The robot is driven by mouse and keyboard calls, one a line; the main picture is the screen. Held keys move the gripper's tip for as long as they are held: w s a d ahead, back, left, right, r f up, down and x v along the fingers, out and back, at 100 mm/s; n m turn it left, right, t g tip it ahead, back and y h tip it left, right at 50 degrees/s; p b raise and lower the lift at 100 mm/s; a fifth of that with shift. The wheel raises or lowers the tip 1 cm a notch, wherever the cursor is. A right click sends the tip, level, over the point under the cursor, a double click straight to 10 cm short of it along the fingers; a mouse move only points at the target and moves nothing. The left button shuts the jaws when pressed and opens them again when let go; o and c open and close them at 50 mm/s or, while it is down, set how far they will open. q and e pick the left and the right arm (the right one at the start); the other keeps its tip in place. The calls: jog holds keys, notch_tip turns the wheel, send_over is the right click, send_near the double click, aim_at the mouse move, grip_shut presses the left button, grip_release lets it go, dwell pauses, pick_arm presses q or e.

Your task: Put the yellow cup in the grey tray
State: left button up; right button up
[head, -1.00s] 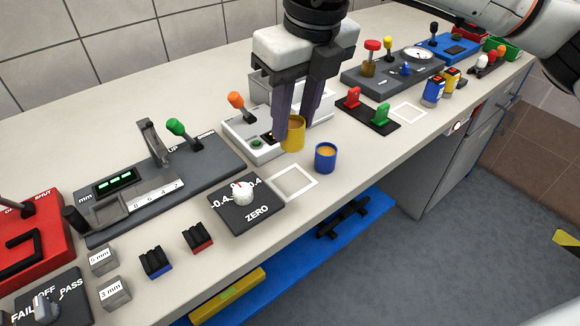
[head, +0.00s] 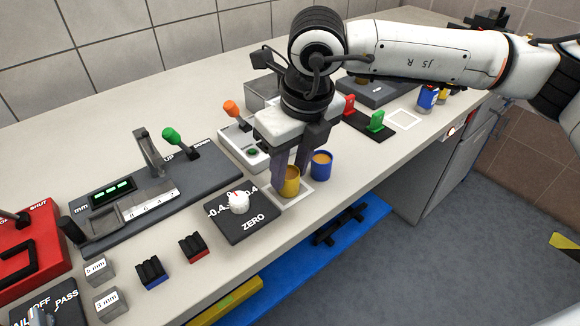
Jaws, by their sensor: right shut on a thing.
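The yellow cup (head: 289,184), with an orange-brown content, is upright at the white square outline (head: 303,197) near the table's front edge. My right gripper (head: 290,172) points down and is shut on it. Whether the cup's base touches the table is hard to tell. The grey tray (head: 261,92) stands farther back, behind my right wrist, and is partly hidden by it. My left gripper is not in view.
A blue cup (head: 321,165) stands close to the right of the yellow cup. The ZERO dial plate (head: 252,223) lies to the left. A white box with an orange lever (head: 232,109) stands behind, near the tray. My right arm covers the back right.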

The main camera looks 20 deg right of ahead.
jog(key=o, duration=1.2)
jog(key=shift+c, duration=0.2)
jog(key=shift+r+p, duration=0.35)
jog(key=shift+r, duration=0.1)
jog(key=v, duration=1.1)
jog(key=shift+r, duration=0.15)
jog(key=shift+s, duration=0.15)
